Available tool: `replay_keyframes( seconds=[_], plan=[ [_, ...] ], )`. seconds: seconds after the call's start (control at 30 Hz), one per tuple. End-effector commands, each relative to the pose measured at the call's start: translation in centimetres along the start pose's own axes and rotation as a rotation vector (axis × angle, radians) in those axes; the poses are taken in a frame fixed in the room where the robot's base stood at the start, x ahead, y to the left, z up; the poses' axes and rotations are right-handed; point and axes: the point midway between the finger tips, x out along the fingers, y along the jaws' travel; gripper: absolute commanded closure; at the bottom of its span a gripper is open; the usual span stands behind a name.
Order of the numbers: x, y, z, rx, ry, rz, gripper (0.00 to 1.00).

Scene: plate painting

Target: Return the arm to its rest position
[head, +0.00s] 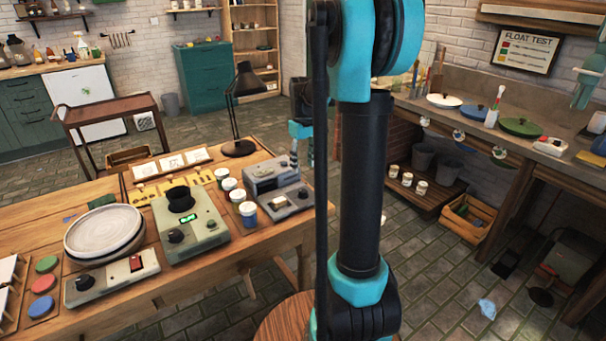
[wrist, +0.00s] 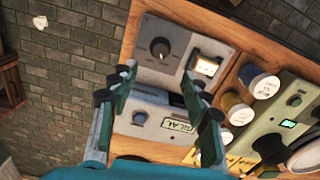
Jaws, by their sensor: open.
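My arm (head: 360,190), black and teal, stands upright across the middle of the head view and hides part of the room. My gripper (wrist: 160,76) is open in the wrist view, with its two green-padded fingers apart and nothing held between them. It points down over a grey labelled device (wrist: 150,122) and a grey control box with a black knob (wrist: 162,62). In the head view these machines (head: 272,178) stand at the right end of the wooden table, just left of my arm. Whether the fingers touch them cannot be told.
The wooden table (head: 100,215) holds a plate (head: 103,230) on a wheel, a green-display unit (head: 190,228), several paint jars (head: 237,196) and a black lamp (head: 238,148). A counter with lidded pans runs along the right wall.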

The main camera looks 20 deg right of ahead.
Motion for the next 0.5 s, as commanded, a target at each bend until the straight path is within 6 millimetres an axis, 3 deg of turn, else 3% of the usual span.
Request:
replay_keyframes(
  seconds=[0.17,0.5],
  plan=[
    [-1.12,0.00,0.01,0.000,0.000,0.000,0.52],
    [-1.17,-0.09,0.11,0.002,0.002,0.001,0.52]
  ],
)
